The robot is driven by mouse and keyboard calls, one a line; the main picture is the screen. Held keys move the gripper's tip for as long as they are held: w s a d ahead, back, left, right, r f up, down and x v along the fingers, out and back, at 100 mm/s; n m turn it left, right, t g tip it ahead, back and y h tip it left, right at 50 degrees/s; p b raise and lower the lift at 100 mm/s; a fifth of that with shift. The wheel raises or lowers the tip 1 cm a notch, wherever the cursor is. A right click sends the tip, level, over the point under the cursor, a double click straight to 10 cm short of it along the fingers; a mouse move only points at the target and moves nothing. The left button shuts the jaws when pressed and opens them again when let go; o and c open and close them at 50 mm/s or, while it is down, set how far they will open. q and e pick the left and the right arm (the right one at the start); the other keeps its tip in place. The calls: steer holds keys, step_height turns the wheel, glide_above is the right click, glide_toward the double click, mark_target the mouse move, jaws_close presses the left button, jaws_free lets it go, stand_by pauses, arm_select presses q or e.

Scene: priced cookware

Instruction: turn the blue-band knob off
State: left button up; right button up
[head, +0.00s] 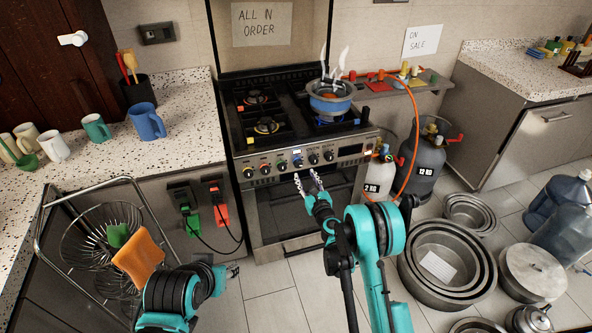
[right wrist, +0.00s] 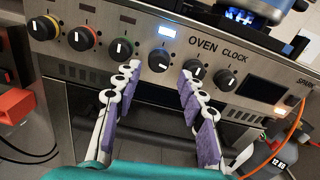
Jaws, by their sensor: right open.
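My right gripper (head: 307,179) is open just in front of the panel. In the right wrist view its purple-padded fingers (right wrist: 159,75) are spread either side of the knob, a little below it; I cannot tell whether they touch. My left gripper (head: 231,271) is low at left, small and partly hidden, away from the stove.
Other knobs flank this one, including a red-band knob (right wrist: 83,38). An orange hose (head: 413,140) runs to gas cylinders (head: 422,158) at right. Metal pans (head: 440,262) stand on the floor.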

mark_target(299, 166)
steer(key=shift+m, duration=0.4)
steer(key=b+x, duration=0.1)
steer(key=x, duration=0.2)
steer(key=f+b+x, duration=0.1)
steer(key=x, duration=0.2)
steer(key=shift+w+a+f, duration=0.1)
steer(key=shift+w+f, duration=0.1)
steer(key=shift+w, duration=0.15)
steer(key=shift+w+a+r, duration=0.1)
steer(key=shift+w+a, duration=0.05)
steer(key=shift+w, duration=0.35)
steer(key=c, duration=0.9)
